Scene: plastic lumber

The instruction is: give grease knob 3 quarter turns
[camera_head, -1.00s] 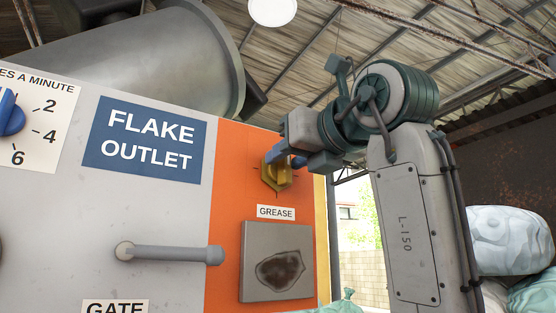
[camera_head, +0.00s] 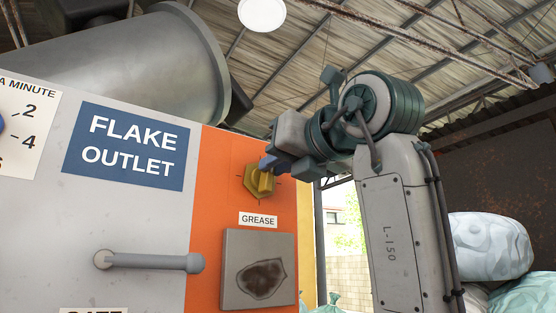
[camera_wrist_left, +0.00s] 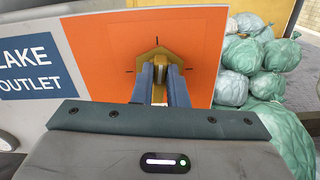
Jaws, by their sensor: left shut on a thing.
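The grease knob (camera_head: 259,181) is a brass-yellow knob on a hexagonal base, on the orange panel (camera_head: 226,166) above the GREASE label (camera_head: 258,220). It also shows in the left wrist view (camera_wrist_left: 160,57), with short dark tick marks around it. My left gripper (camera_head: 268,163) reaches it from the right. In the wrist view its two blue fingers (camera_wrist_left: 161,84) stand either side of the knob's raised bar and are shut on it. The fingers hide part of the knob. My right gripper is not in view.
A grey handle (camera_head: 150,262) sticks out left of the orange panel, below the FLAKE OUTLET sign (camera_head: 126,146). A stained grey plate (camera_head: 258,245) lies below the GREASE label. Stuffed bags (camera_head: 490,246) are piled at right.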

